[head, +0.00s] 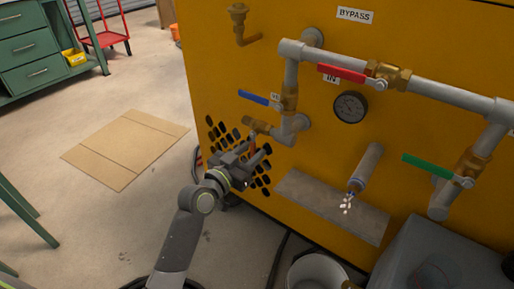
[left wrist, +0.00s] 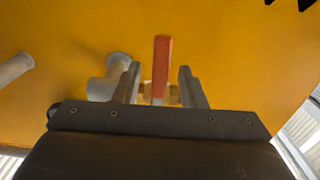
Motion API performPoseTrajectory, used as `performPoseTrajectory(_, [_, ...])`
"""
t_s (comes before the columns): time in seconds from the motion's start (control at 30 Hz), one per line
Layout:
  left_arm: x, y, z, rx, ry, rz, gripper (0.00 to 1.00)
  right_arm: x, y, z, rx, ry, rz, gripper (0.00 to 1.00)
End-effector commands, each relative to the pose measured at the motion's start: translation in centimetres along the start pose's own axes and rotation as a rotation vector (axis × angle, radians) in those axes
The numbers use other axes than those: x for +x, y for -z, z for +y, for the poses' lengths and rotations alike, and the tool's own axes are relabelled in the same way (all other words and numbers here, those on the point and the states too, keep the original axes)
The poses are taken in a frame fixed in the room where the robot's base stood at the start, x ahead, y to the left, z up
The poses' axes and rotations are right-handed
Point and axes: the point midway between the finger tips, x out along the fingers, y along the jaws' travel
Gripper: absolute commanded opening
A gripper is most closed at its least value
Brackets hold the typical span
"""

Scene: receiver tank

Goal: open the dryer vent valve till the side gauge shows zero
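My left gripper (head: 252,162) is just below the brass fitting. In the left wrist view a red handle (left wrist: 161,62) on a brass valve stands between the open fingers (left wrist: 160,88), with gaps on both sides. My right gripper is not in view.
A red-handled valve (head: 345,73) and a green-handled valve (head: 430,166) are on the grey pipes to the right. A short grey cylinder (head: 366,166) juts from the panel. A white bucket (head: 318,272) and a grey box (head: 435,250) stand below. Flat cardboard (head: 125,148) lies on open floor.

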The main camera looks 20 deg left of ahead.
Motion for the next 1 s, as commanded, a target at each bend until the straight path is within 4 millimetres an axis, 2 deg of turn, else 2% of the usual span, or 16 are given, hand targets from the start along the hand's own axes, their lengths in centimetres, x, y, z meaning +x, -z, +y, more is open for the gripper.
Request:
performPoseTrajectory(0.1, [1.7,0.0,0.0,-0.001,-0.001,0.002,0.37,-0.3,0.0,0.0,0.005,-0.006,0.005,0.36])
performPoseTrajectory(0.23, [2.8,0.0,0.0,-0.001,0.000,0.001,0.37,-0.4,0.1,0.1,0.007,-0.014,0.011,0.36])
performPoseTrajectory(0.6, [3.2,0.0,0.0,-0.001,0.000,0.000,0.37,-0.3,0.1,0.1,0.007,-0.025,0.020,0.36])
performPoseTrajectory(0.9, [3.2,0.0,0.0,-0.001,0.000,0.000,0.00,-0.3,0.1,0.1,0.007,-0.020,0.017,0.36])
performPoseTrajectory(1.0, [3.2,0.0,0.0,-0.001,0.000,0.000,0.00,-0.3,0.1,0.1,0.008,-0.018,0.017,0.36])
